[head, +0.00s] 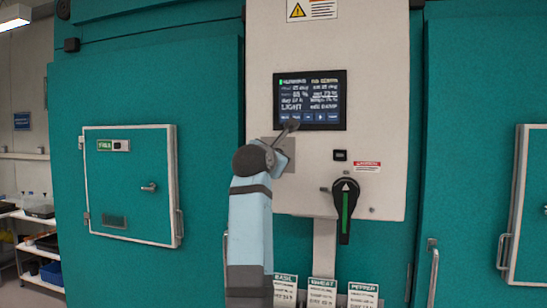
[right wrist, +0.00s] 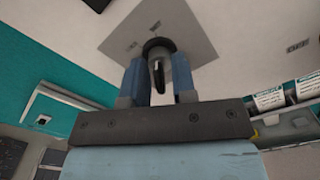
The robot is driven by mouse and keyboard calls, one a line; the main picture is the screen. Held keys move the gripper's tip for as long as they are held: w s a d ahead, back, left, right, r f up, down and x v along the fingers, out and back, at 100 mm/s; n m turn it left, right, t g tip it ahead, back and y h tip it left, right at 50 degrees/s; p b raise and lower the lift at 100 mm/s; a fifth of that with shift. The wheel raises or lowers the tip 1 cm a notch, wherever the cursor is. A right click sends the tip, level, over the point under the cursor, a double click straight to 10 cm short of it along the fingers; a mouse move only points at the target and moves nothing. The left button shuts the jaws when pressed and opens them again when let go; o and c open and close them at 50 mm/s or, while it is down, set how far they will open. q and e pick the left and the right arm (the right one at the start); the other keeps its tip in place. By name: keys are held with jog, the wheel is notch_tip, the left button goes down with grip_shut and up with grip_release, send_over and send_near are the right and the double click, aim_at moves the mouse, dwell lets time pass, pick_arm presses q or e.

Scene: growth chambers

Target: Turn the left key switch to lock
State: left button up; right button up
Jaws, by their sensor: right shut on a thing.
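The key switch sits on a grey square plate (head: 287,168) on the pale panel, below the display. In the head view my right gripper (head: 284,145) and wrist cover most of the plate, and the key is hidden. In the right wrist view the key (right wrist: 157,76) stands out from a dark round collar (right wrist: 158,44) on the plate (right wrist: 190,35). My right gripper (right wrist: 158,85) has its two blue fingers on either side of the key, shut on it. The key's lock position cannot be read. My left gripper is not in view.
The display (head: 310,100) is just above the gripper. A black rotary handle with a green stripe (head: 345,210) and a small black switch (head: 340,155) are to the right. A teal chamber door with a small hatch (head: 130,185) is at left. Label cards (head: 321,292) hang below.

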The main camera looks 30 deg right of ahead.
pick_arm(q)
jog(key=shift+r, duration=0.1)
pick_arm(e)
jog(key=shift+n, duration=0.3)
jog(key=n+p, duration=0.1)
jog(key=n, duration=0.4)
jog(key=shift+n+p, duration=0.3)
jog(key=shift+p, duration=0.05)
pick_arm(q)
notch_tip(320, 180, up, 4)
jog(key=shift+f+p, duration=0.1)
jog(key=shift+p, duration=1.05)
pick_arm(e)
jog(key=n, duration=0.5)
jog(key=shift+n, duration=0.3)
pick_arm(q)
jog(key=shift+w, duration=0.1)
pick_arm(e)
jog(key=o, duration=0.6)
jog(key=shift+d+f, duration=0.1)
jog(key=shift+d, duration=0.05)
